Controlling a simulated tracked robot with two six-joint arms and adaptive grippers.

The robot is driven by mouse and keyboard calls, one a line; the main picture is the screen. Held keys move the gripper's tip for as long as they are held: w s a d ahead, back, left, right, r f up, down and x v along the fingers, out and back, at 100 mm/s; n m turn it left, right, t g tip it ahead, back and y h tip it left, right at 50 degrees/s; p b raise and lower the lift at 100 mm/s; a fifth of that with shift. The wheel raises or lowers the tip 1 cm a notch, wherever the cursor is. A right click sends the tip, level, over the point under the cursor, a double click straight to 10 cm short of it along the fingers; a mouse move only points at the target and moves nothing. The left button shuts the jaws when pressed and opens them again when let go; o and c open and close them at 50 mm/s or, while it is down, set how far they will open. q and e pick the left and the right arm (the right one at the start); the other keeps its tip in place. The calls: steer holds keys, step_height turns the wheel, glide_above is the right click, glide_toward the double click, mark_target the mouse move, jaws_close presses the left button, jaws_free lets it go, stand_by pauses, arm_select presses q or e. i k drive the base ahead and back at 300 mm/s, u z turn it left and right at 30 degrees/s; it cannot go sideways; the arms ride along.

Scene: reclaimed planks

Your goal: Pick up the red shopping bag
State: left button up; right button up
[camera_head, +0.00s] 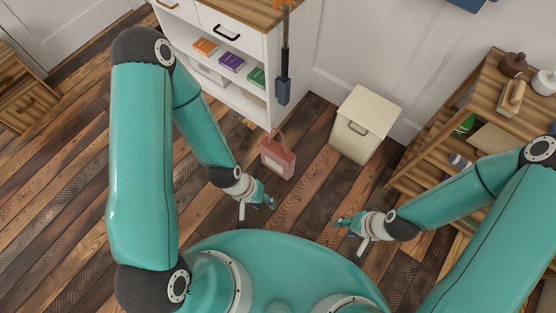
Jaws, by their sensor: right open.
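The red shopping bag (278,158) stands upright on the plank floor, in front of the white cabinet, with its handle loop raised. A pale label shows on its front. My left gripper (268,200) is below the bag in the picture, apart from it; its fingers are small and I cannot tell whether they are open. My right gripper (340,222) is further right and lower, open and empty, also apart from the bag. Nothing covers the bag.
A cream bin (364,122) stands right of the bag. A white cabinet (285,60) with books on its shelf is behind it. A wooden shelf (440,115) stands at right. Open floor lies at left.

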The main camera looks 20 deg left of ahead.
mark_target(276, 158)
steer(key=z, duration=0.05)
steer(key=k, duration=0.8)
steer(key=u, duration=0.45)
steer(key=i, duration=0.5)
steer(key=z, duration=0.1)
steer(key=k, duration=0.55)
steer(key=z, duration=0.2)
steer(key=i, duration=1.25)
steer(key=z, duration=0.6)
